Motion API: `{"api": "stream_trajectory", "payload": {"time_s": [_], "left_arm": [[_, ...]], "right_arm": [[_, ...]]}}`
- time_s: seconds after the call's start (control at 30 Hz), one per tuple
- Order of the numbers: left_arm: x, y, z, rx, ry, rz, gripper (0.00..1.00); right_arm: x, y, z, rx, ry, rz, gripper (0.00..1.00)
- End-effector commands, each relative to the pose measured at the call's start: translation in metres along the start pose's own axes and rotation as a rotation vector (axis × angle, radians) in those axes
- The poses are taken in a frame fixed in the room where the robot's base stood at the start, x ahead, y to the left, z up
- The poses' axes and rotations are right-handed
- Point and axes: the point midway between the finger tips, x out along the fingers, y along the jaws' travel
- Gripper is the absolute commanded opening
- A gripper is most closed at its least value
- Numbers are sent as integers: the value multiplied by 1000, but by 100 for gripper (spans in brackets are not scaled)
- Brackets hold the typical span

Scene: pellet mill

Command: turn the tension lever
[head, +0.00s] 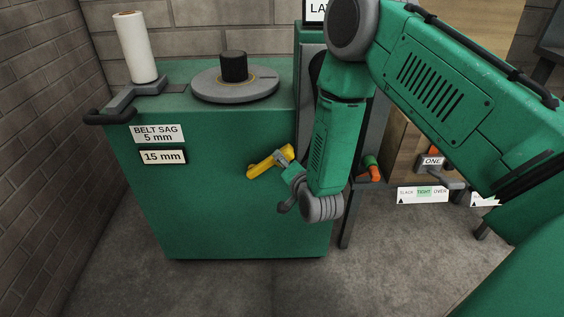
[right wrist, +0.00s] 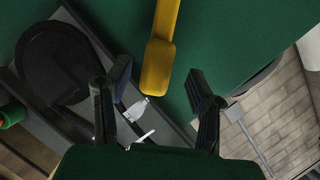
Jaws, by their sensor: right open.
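A yellow lever (head: 264,166) sits on the front of the green cabinet, slanting up to the right. My right gripper (head: 284,160) is at its upper right end and partly covers it. In the right wrist view the yellow lever (right wrist: 159,50) comes down from the top edge, its blunt end near the gap between the two dark fingers of my right gripper (right wrist: 158,82). The fingers stand apart, with space on both sides of the lever, and are not closed on it. My left gripper is not in view.
The green cabinet (head: 220,220) carries a grey disc (head: 235,87), a white roll (head: 135,47) and signs reading "BELT SAG 5 mm" (head: 157,134) and "15 mm" (head: 163,157). A "SLACK TIGHT OVER" plate (head: 422,194) is at the right. Brick wall (head: 40,130) bounds the left; floor in front is clear.

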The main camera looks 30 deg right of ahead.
Motion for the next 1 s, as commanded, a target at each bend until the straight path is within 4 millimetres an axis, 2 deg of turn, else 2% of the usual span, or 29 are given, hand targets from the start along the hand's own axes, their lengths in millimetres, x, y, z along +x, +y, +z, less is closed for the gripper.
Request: {"api": "stream_trajectory", "payload": {"time_s": [0.1, 0.23, 0.57, 0.6, 0.73, 0.9, 1.0], "left_arm": [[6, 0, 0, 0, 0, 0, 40], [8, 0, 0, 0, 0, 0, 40], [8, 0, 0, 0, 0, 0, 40], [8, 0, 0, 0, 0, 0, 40], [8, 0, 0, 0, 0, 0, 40], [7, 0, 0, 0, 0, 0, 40], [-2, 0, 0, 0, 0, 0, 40]], "right_arm": [[19, 2, 0, 2, 1, -2, 48], [30, 3, -1, 3, -1, 0, 48], [34, 1, -1, 2, -1, 1, 48], [34, 1, -1, 1, -1, 1, 45], [34, 0, 0, 1, -1, 1, 0], [34, 0, 0, -3, -4, 3, 0], [33, -7, -1, -42, -5, 17, 0]]}}
